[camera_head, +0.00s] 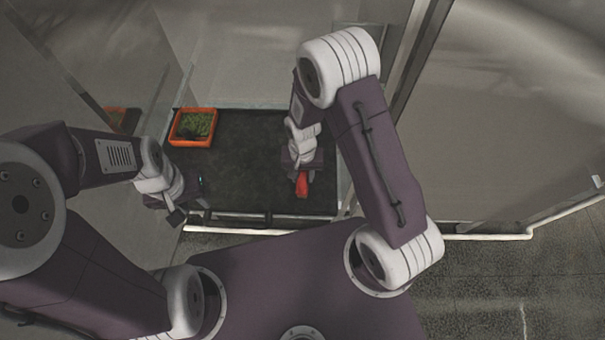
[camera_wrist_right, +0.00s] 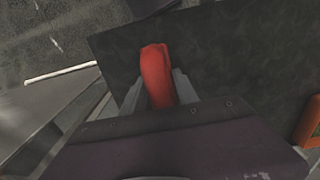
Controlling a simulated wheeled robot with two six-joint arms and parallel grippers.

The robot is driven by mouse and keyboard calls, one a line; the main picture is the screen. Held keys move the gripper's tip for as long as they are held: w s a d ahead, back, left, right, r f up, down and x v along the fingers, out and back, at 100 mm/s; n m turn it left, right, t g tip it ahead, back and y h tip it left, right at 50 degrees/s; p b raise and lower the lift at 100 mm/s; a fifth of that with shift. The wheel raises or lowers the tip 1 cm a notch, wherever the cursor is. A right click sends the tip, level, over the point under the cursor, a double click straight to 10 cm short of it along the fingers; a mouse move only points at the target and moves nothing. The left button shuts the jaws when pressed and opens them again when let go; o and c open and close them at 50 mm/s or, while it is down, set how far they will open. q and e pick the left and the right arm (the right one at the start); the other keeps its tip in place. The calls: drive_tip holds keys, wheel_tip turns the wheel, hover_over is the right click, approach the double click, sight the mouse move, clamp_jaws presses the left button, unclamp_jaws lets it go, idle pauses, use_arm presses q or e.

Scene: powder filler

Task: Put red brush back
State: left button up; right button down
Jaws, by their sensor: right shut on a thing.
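The red brush (camera_head: 302,185) is at the right part of the dark work surface in the head view. It also shows in the right wrist view (camera_wrist_right: 157,75), upright in the picture between the fingers. My right gripper (camera_wrist_right: 158,92) is shut on it; in the head view this gripper (camera_head: 302,172) is over the surface's right side. Whether the brush touches the surface I cannot tell. My left gripper (camera_head: 178,208) is at the surface's front left corner, apart from the brush; its fingers are too small to read.
An orange tray (camera_head: 180,142) with green contents stands at the back left of the dark surface (camera_head: 245,165). Its edge shows at the right wrist view's right side (camera_wrist_right: 308,122). Clear panels enclose the surface at the sides. The middle of the surface is clear.

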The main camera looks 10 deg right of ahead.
drive_tip(key=shift+s+f, duration=0.1)
drive_tip(key=c, duration=0.9)
unclamp_jaws()
drive_tip(key=shift+s, duration=0.1)
